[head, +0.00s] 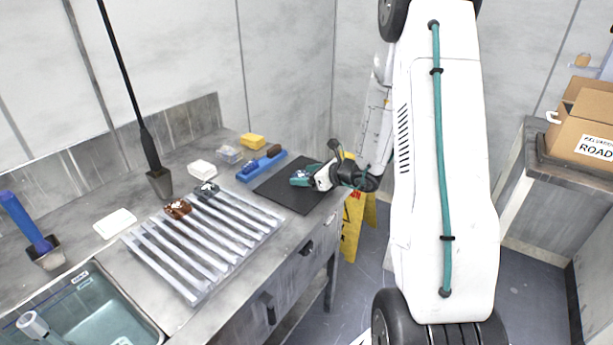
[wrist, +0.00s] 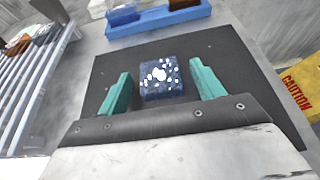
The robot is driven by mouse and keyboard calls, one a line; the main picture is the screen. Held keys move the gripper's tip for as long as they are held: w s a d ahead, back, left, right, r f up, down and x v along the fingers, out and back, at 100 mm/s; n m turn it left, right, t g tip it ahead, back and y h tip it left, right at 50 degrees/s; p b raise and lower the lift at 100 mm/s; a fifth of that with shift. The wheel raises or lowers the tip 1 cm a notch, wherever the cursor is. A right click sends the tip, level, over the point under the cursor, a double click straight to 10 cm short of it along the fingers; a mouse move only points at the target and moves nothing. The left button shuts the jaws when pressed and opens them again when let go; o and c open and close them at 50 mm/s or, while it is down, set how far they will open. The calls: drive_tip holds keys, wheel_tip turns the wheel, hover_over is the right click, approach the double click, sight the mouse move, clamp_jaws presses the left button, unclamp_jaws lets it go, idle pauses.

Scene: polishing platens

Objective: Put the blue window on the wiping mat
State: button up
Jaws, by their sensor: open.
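The blue window (wrist: 161,80) is a small dark blue block with white specks on its top. In the wrist view it lies on the black wiping mat (wrist: 222,60), between my two fingers with a gap on each side. My gripper (wrist: 161,88) has teal fingers, spread open. In the head view my gripper (head: 302,178) is low over the mat (head: 283,202) near its right part, and it mostly hides the blue window there.
A blue holder (head: 262,166) with blocks lies behind the mat. A slatted rack (head: 205,240) holds a brown block (head: 178,208) and a grey block (head: 206,189). A sink (head: 90,310) is front left. A yellow caution sign (head: 353,225) stands beside the counter.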

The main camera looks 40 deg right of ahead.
drive_tip(key=v, duration=1.1)
drive_tip(key=shift+s+d+r, duration=0.15)
drive_tip(key=shift+s, duration=0.05)
drive_tip(key=s+a+r+n+g+y, duration=0.1)
drive_tip(key=s+a+r+n+g, duration=0.25)
drive_tip(key=a+n, duration=0.35)
drive_tip(key=s+a+r+n+g+y, duration=0.2)
drive_tip(key=s+a+r+n+g, duration=0.25)
drive_tip(key=a, duration=0.45)
drive_tip(key=s+a+r+n+g+y, duration=0.1)
drive_tip(key=s+a+r+n+g, duration=0.2)
drive_tip(key=a+n, duration=0.55)
drive_tip(key=s+d+r+n+h, duration=0.1)
drive_tip(key=s+r+n+h, duration=0.4)
drive_tip(key=s+n+h, duration=0.3)
drive_tip(key=s+n, duration=0.4)
drive_tip(key=s, duration=0.1)
drive_tip(key=shift+s+h, duration=0.3)
